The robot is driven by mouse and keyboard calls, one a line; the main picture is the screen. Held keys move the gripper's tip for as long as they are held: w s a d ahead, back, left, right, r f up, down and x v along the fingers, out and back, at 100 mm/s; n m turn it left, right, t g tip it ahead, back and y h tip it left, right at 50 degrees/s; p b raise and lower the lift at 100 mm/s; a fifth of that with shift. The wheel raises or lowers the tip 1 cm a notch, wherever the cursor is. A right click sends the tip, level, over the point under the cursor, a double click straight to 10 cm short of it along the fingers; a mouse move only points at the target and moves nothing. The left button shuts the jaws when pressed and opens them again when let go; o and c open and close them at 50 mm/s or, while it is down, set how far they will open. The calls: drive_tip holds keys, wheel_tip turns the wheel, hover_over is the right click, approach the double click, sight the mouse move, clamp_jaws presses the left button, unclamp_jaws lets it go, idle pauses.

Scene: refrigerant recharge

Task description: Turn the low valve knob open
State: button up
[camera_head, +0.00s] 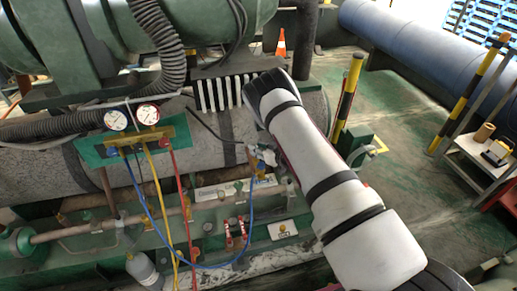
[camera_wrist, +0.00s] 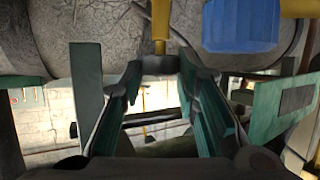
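The gauge manifold (camera_head: 132,137) with two round white-faced dials hangs on a green board at the left in the head view. Blue, yellow and red hoses run down from it. My gripper's two green-padded fingers (camera_wrist: 161,70) show in the wrist view, apart, with a gap between them. A yellow stem (camera_wrist: 160,25) rises just beyond the fingertips, and I cannot tell if they touch it. A blue cylindrical part (camera_wrist: 240,25) is at the upper right, outside the fingers. I cannot tell for sure which part is the low valve knob. In the head view my wrist hides much of the gripper.
A large grey tank (camera_wrist: 100,30) lies close beyond the fingers. Pipes and red-handled valves (camera_head: 228,233) crowd the green base below. A yellow-black post (camera_head: 347,100) stands behind my arm. Green floor (camera_head: 415,165) is open at the right, before a small table (camera_head: 480,152).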

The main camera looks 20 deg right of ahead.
drive_tip(key=o, duration=0.3)
drive_tip(key=v, duration=1.2)
drive_tip(key=shift+w+r, duration=0.1)
